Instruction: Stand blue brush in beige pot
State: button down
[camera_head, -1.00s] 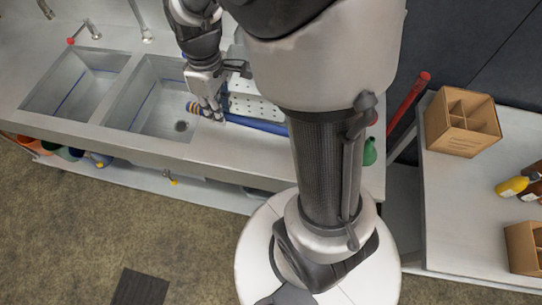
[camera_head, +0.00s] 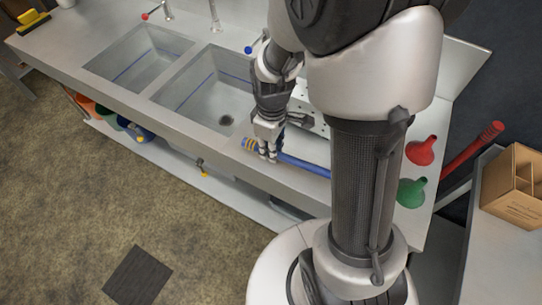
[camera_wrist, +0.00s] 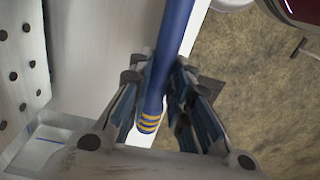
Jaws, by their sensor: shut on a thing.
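The blue brush shows as a long blue handle (camera_head: 303,164) with yellow bands at its left end, over the counter's front strip right of the sinks. My gripper (camera_head: 267,156) is shut on the handle near the banded end. In the wrist view the handle (camera_wrist: 177,35) runs between my gripper's fingers (camera_wrist: 160,88), with the yellow bands just past them. The brush head is hidden behind my arm. I cannot tell if the handle touches the counter. I cannot make out a beige pot in either view.
Two sink basins (camera_head: 205,95) lie left of my gripper. Orange (camera_head: 86,106), green (camera_head: 122,121) and blue (camera_head: 146,133) containers sit below the counter. Red (camera_head: 421,151) and green (camera_head: 411,192) funnels are at right. A cardboard box (camera_head: 515,185) stands on the side table.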

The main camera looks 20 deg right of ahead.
notch_tip(320, 180, down, 4)
jog(key=shift+b, duration=0.7)
jog(key=shift+r, duration=0.1)
jog(key=c, duration=1.9)
grip_release()
jog(key=shift+f, duration=0.2)
jog(key=shift+c, duration=0.2)
jog(key=o, duration=0.5)
jog(key=shift+c, duration=0.2)
jog(key=shift+r, duration=0.1)
